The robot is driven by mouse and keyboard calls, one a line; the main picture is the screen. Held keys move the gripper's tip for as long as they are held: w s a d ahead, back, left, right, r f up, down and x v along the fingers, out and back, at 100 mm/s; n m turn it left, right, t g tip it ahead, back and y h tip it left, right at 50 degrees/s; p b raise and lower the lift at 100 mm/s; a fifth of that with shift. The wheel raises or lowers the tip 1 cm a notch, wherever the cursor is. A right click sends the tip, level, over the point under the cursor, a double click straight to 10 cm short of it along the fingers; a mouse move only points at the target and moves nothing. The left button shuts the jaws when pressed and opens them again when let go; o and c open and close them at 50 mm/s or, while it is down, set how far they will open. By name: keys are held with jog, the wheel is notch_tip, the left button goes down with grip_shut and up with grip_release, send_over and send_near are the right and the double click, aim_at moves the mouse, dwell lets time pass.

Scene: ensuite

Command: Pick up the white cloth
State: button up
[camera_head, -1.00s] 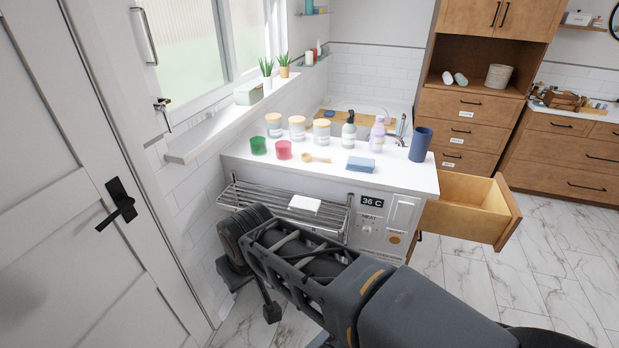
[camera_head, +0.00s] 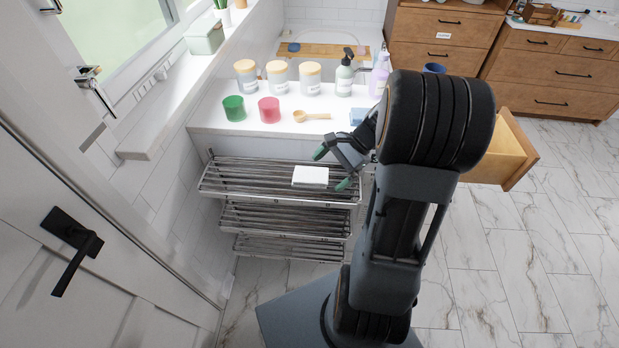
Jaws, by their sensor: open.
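The white cloth (camera_head: 310,176) lies folded flat on the top shelf of a chrome rack (camera_head: 240,179), near its right end. My gripper (camera_head: 331,168) is open, with green-tipped fingers, one near the counter edge and one near the cloth's right end. It appears empty and points left toward the cloth. I cannot tell its exact height above the rack. My arm hides part of the counter and what lies behind it.
The white counter (camera_head: 215,116) above the rack holds a green cup (camera_head: 234,108), a red cup (camera_head: 269,110), a wooden scoop (camera_head: 310,116), a partly hidden blue block (camera_head: 358,115), jars and bottles. An open wooden drawer (camera_head: 508,155) juts out at right. A white door (camera_head: 60,290) stands at left.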

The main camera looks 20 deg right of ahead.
aim_at(320, 175)
jog(key=d+f+m+t+y, duration=0.1)
jog(key=d+f+m, duration=0.1)
jog(key=d, duration=0.1)
jog(key=w+d+f+m+t+y, duration=0.1)
jog(key=d+f+m+t, duration=0.1)
jog(key=d+m, duration=0.1)
jog(key=d+f+m+t+y, duration=0.1)
jog(key=d+f+m+t, duration=0.1)
jog(key=d+m, duration=0.1)
jog(key=shift+w+d, duration=0.35)
jog(key=shift+d, duration=0.45)
jog(key=shift+w+a+f+m+t, duration=0.1)
jog(key=shift+w+f+m+t, duration=0.1)
jog(key=shift+f+m+t, duration=0.15)
jog(key=p+x, duration=0.1)
jog(key=x, duration=1.1)
jog(key=shift+w+a, duration=0.15)
jog(key=shift+a, duration=0.2)
jog(key=shift+c, duration=0.5)
jog(key=c, duration=0.9)
jog(key=shift+c, duration=0.2)
